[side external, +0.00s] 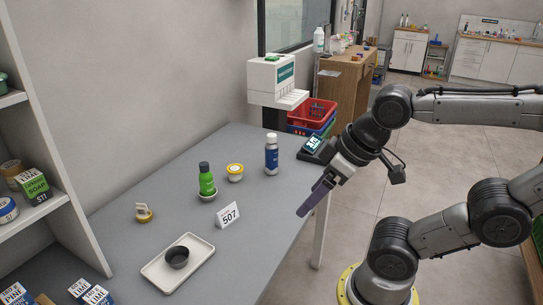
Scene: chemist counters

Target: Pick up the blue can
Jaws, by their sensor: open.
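No plain blue can shows clearly. A white bottle with a blue label (271,158) stands upright near the far right of the grey counter. A low round blue-and-white tin (8,211) sits on the left shelf, cut by the picture edge. I cannot tell which of them is the blue can. My gripper (304,210) hangs at the counter's right edge, in front of and right of the bottle, pointing down and left. It is open, touches neither, and nothing shows between its fingers.
A green bottle (207,180) stands in a small dish, beside a yellow-and-white jar (235,173). A payment terminal (316,148) stands behind my gripper.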

